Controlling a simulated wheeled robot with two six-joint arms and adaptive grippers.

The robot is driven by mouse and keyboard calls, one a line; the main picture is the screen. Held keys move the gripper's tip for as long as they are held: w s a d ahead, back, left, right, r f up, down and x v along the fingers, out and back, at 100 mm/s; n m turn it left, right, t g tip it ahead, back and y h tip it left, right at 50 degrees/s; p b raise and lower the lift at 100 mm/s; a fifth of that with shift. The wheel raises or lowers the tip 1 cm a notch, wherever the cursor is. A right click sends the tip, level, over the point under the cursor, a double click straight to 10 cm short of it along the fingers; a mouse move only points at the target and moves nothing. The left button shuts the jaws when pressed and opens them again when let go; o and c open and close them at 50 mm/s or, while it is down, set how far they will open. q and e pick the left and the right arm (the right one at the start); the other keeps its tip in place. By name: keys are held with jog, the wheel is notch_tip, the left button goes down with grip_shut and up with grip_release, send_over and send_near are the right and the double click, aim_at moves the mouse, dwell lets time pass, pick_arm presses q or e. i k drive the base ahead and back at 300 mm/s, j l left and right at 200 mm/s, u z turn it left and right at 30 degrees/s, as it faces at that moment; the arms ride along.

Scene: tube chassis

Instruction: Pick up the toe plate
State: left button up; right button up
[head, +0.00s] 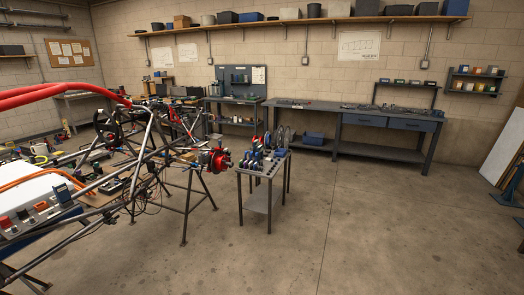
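I cannot make out a toe plate for certain. A small grey cart (261,207) stands near the middle of the view, with several small blue, red and dark items on its top. Several grey upright round or plate-like shapes (285,138) show at its back right, too small to identify. Neither of my grippers is in view.
A tube chassis (146,147) on stands fills the left, with a red hub (217,160) close to the cart. A long workbench (345,118) lines the back wall. A pale panel (501,146) leans at the right. The floor (390,215) right of the cart is clear.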

aim_at(255, 143)
jog(key=u, duration=2.5)
jog(key=z, duration=2.5)
jog(key=i+l+z, duration=0.35)
jog(key=i, duration=0.2)
jog(key=i+l+z, duration=0.3)
jog(key=i, duration=0.3)
jog(key=i+z, duration=0.35)
jog(key=i, duration=0.2)
jog(key=i+u, duration=0.15)
jog(key=i, duration=0.3)
jog(key=i+l+u, duration=0.15)
jog(key=i, duration=0.3)
jog(key=i+l+u, duration=0.15)
jog(key=i, duration=0.35)
jog(key=i+l+u, duration=0.15)
jog(key=i, duration=0.25)
jog(key=i+l+u, duration=0.15)
jog(key=i, duration=0.3)
jog(key=l, duration=0.1)
